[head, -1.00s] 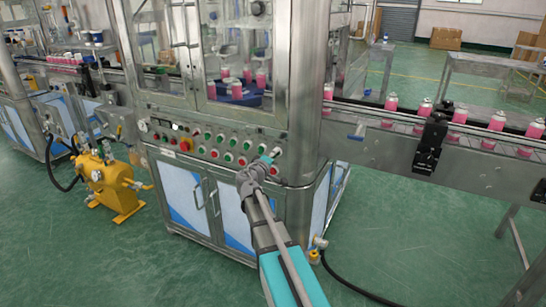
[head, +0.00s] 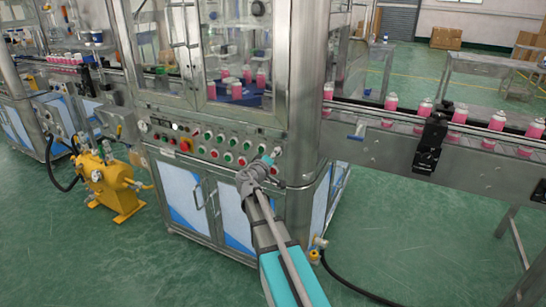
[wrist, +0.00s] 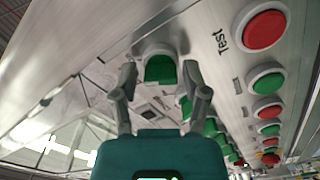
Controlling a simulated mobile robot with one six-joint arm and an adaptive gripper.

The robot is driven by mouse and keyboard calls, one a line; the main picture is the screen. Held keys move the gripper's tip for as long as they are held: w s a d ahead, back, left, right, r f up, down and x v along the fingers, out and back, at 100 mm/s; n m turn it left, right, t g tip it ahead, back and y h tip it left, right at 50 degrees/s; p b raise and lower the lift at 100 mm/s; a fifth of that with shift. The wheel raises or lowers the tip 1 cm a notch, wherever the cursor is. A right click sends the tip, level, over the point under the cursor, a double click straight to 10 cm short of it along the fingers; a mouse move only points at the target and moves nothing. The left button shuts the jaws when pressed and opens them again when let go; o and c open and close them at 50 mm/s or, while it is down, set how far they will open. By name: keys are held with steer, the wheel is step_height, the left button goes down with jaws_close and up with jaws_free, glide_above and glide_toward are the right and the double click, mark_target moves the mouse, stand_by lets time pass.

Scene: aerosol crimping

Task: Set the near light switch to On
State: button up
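My gripper (wrist: 160,82) is open, with its two fingers apart and nothing held between them. A green round control in a pale ring (wrist: 160,69) shows just beyond and between the fingertips in the wrist view. I cannot tell whether the fingers touch it. In the head view my gripper (head: 268,159) is at the right part of the machine's control panel (head: 172,133). A pale round control (head: 277,151) shows just right of it. No label for the light switch is readable, so I cannot tell which control it is or its setting.
A red button (wrist: 265,31) beside the label "Test" and several red and green buttons run along the panel. A conveyor with pink cans (head: 459,115) is at the right. A yellow pump (head: 107,182) stands on the floor at the left.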

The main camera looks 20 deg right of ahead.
steer(key=shift+o, duration=0.2)
steer(key=shift+a, duration=0.2)
steer(key=v, duration=1.1)
steer(key=shift+s+a, duration=0.25)
steer(key=shift+s, duration=0.05)
steer(key=shift+f, duration=0.1)
steer(key=s+a+f+m+g+y, duration=0.25)
steer(key=s+f+g+y, duration=0.4)
steer(key=s+f, duration=0.5)
steer(key=s+a+f+n+g+y, duration=0.1)
steer(key=s+a+f+g+y, duration=0.1)
steer(key=s+a+f+y, duration=0.3)
steer(key=s+a+f+g+y, duration=0.1)
steer(key=s+a+g+y, duration=0.15)
steer(key=a, duration=0.35)
step_height(320, 180, up, 22)
steer(key=p, duration=2.2)
steer(key=shift+w+p, duration=0.35)
steer(key=shift+w, duration=0.05)
